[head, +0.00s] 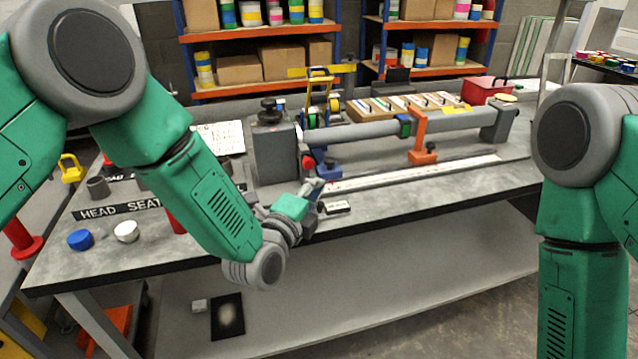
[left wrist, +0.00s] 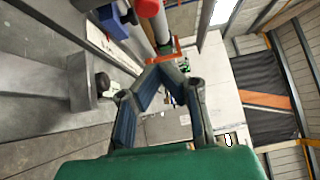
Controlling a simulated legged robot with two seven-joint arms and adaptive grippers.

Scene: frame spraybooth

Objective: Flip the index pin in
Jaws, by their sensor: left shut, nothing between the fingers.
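A grey headstock block (head: 277,152) with a black knob on top stands on the bench and carries one end of a long grey tube (head: 365,131). A small red knob (head: 308,162), possibly the index pin's handle, sits low on its right side. A red rounded end (left wrist: 148,8) shows at the top of the left wrist view. My left gripper (head: 318,186) is just below and right of the red knob, apart from it as far as I can tell. Its fingertips (left wrist: 163,72) are together and empty in the left wrist view. My right gripper is outside the frames.
A blue clamp (head: 326,168) stands right beside the headstock, with an orange stand (head: 421,145) farther right. A white ruler strip (head: 420,173) lies along the bench. A blue cap (head: 80,240) and a white cap (head: 126,232) sit at the front left. The bench's front right is clear.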

